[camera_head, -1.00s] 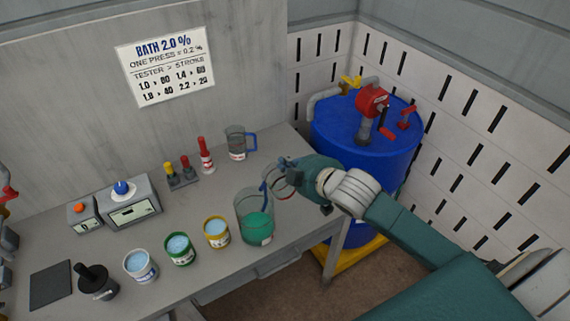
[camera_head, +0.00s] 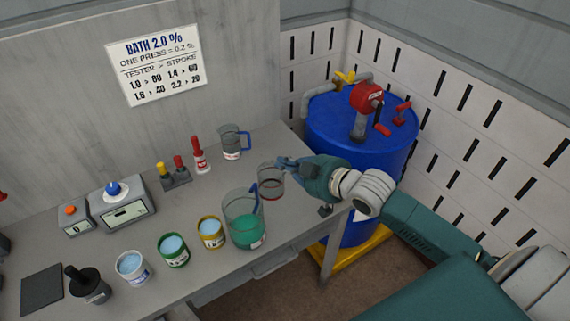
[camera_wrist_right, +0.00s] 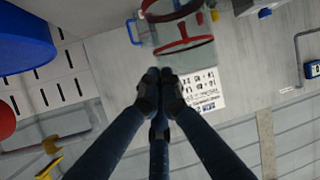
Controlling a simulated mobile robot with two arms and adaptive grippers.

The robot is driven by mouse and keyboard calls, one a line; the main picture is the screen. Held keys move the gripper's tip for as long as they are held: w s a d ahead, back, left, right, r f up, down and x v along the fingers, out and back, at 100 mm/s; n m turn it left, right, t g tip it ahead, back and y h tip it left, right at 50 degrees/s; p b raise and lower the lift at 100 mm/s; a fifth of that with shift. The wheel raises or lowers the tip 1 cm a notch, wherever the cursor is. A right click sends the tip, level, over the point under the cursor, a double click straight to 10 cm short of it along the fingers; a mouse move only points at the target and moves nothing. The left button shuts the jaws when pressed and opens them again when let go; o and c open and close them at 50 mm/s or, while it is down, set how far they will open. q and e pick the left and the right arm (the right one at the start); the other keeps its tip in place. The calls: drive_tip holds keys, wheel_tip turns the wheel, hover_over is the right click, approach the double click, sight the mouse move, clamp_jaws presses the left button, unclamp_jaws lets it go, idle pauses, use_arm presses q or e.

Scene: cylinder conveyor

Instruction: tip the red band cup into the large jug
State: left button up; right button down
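The red band cup (camera_head: 271,181) is clear with a red band near its lower end. It hangs roughly upright beyond and right of the large jug's rim. My right gripper (camera_head: 289,167) is shut on its side; in the right wrist view the fingers (camera_wrist_right: 160,80) meet at the cup wall (camera_wrist_right: 188,56). Whether the cup holds liquid is unclear. The large jug (camera_head: 245,221) is clear, holds green liquid and stands upright near the bench's front edge, with a blue strip at its right side. My left gripper is not in view.
Yellow (camera_head: 210,232), green (camera_head: 173,250) and white (camera_head: 131,267) banded cups stand left of the jug. A smaller blue-handled jug (camera_head: 231,143) and a red bottle (camera_head: 199,154) stand behind. A blue drum (camera_head: 352,142) is at right.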

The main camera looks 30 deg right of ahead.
wheel_tip(320, 180, up, 3)
drive_tip(key=p, duration=0.2)
drive_tip(key=shift+a+f+p, duration=0.1)
drive_tip(key=shift+p, duration=0.2)
drive_tip(key=shift+r, duration=2.05)
